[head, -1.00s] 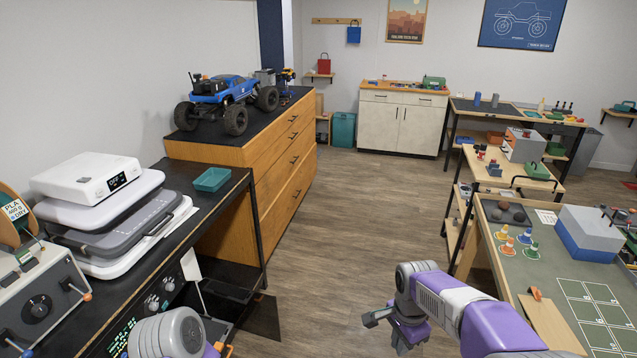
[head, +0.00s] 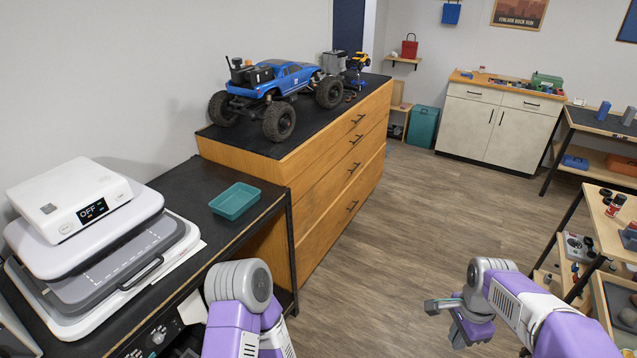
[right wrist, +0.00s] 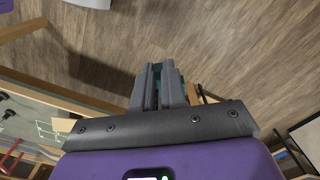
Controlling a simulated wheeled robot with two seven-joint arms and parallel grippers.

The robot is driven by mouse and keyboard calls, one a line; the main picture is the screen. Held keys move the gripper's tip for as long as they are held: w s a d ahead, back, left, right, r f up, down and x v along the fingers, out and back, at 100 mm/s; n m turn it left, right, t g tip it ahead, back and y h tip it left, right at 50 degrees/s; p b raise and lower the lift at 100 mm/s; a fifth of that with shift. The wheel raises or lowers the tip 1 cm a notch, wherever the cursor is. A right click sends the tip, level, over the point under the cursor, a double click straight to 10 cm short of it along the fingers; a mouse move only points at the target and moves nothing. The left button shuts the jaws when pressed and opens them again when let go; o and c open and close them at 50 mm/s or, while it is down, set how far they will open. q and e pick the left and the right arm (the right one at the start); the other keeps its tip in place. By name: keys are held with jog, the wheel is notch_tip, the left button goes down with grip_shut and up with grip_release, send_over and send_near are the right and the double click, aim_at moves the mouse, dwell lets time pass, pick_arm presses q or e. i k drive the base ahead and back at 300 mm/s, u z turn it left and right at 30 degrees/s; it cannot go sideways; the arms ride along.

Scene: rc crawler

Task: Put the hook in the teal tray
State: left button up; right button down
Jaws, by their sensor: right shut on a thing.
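The teal tray (head: 235,201) sits on the black-topped bench at the left in the head view. Its inside looks empty. My right gripper (head: 434,306) is over the floor at the lower right, well away from the tray. In the right wrist view its two fingers (right wrist: 160,70) are close together, with a small teal sliver between them. I take this to be the hook, but its shape is mostly hidden. My left arm shows at the bottom centre of the head view; its gripper is not in view.
A white and grey stacked machine (head: 90,240) stands left of the tray on the bench. A wooden drawer cabinet (head: 330,165) with a blue crawler truck (head: 275,85) stands behind. A wooden shelf unit (head: 610,235) is at the right. The floor between is open.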

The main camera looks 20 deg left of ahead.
aim_at(236, 204)
jog(key=i, duration=2.55)
jog(key=u, duration=2.95)
